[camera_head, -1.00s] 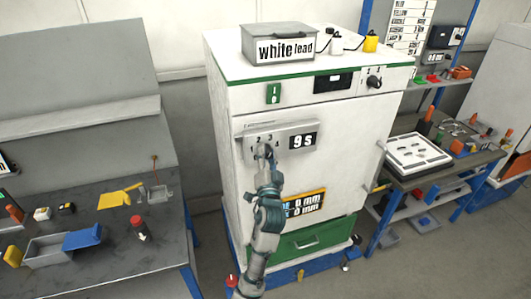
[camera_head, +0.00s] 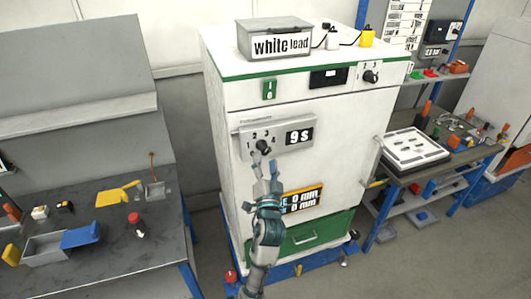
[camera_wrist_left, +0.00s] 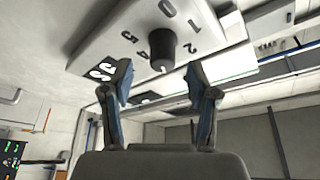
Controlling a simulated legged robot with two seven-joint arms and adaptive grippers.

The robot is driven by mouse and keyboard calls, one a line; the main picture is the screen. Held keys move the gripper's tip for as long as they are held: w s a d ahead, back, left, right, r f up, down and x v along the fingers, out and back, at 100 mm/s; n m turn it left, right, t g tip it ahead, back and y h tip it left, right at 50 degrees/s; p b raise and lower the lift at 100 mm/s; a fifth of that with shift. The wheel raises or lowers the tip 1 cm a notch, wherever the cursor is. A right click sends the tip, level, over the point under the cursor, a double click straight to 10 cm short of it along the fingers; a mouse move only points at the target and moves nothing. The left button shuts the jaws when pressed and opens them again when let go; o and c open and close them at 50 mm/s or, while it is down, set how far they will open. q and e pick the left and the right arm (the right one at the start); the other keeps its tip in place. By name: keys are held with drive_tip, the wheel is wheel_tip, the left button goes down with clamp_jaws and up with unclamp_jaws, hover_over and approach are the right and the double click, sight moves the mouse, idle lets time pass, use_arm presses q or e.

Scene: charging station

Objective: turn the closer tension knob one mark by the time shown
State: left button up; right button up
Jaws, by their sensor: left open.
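The tension knob (camera_head: 263,147) is a small dark knob on a light panel (camera_head: 290,151) on the white cabinet's front, with numbers around it and a display reading "9 s" (camera_head: 299,137). My left gripper (camera_head: 265,167) is open just below the knob and apart from it. In the left wrist view the black knob (camera_wrist_left: 162,47) shows beyond the open fingers (camera_wrist_left: 160,83), with nothing between them. A light mark shows on the knob's edge; which number it points to is unclear. My right gripper is not in view.
A "white lead" box (camera_head: 274,40) sits on the cabinet top. A second dark knob (camera_head: 370,76) is at the cabinet's upper right. A door handle (camera_head: 371,160) sticks out at right. A grey bench (camera_head: 110,245) with tools stands left, a tool table (camera_head: 455,160) right.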

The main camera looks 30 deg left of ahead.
use_arm(q)
drive_tip(key=v, duration=0.7)
drive_tip(key=shift+s+d, duration=0.15)
drive_tip(key=shift+d, duration=0.3)
drive_tip(key=shift+a+f, duration=0.1)
drive_tip(key=shift+a, duration=0.1)
